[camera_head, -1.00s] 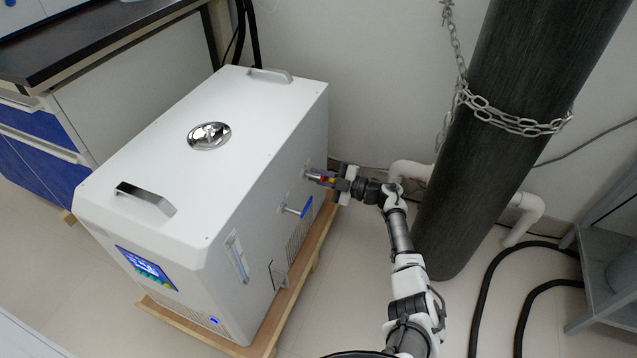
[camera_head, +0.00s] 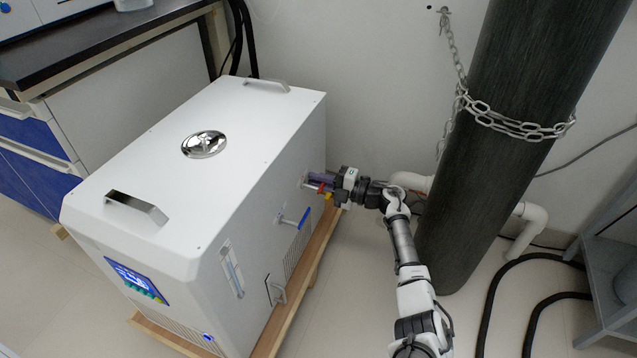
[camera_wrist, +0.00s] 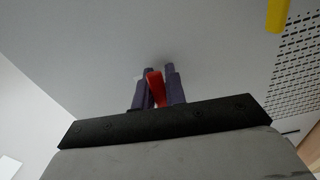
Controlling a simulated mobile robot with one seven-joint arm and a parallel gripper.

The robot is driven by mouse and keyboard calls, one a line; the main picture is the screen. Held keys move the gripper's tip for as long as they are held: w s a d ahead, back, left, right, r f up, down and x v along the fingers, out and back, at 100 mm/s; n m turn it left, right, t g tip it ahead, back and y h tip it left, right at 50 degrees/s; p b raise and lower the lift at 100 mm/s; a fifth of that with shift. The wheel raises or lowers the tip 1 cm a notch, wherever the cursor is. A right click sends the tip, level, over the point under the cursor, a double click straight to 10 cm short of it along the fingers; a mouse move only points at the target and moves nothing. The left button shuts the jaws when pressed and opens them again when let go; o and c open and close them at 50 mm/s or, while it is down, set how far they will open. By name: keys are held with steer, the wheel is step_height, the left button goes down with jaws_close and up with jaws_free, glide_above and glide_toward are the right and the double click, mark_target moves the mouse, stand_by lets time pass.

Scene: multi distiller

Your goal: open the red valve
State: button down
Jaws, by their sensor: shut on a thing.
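The red valve (camera_head: 323,187) is on the right side of the white machine (camera_head: 200,190), towards its far end. My gripper (camera_head: 318,181) reaches it from the right. In the wrist view the red valve handle (camera_wrist: 156,88) stands between the two purple fingers of my gripper (camera_wrist: 158,80), which are shut on it. The fingers hide part of the handle and most of its fitting on the machine. A blue valve (camera_head: 303,217) sits on the same side, nearer the front, apart from my gripper.
A yellow part (camera_wrist: 278,14) shows at the wrist view's upper right. A dark cylinder (camera_head: 500,130), chained to the wall, stands right of my arm. White pipes (camera_head: 410,182) run low behind it. A wooden base (camera_head: 322,240) lies under the machine.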

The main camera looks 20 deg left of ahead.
stand_by(0.3)
steer(key=c, duration=1.4)
jaws_free()
steer(key=shift+c, duration=0.2)
steer(key=d+p, duration=0.1)
steer(key=d, duration=0.6)
steer(key=shift+s+d, duration=0.15)
steer(key=shift+d, duration=0.05)
